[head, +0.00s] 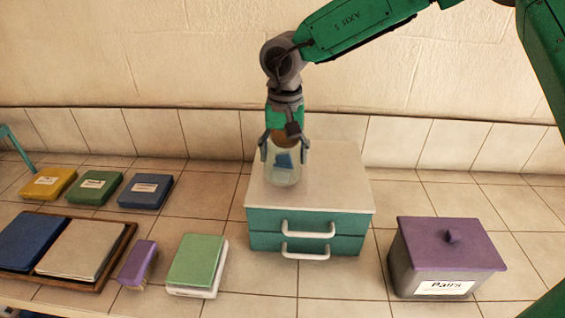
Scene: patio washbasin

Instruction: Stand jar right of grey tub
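A clear glass jar (283,174) with something blue showing in it is upright over the top of a small drawer unit. My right gripper (284,150) comes down from above, with one finger against each side of the jar near its top. It looks shut on the jar. I cannot tell whether the jar's base touches the unit's top. The grey tub (400,272) stands at the right, with a purple lid (452,244) and a label reading "Pairs". My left gripper is not in view.
The drawer unit (340,192) has a pale top and teal drawers. Yellow, green and blue boxes (94,188), a wooden tray (117,252), a purple brush (138,262) and a green-topped block (195,262) lie left. Tiles (515,240) right of the tub are clear; my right arm hangs beyond.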

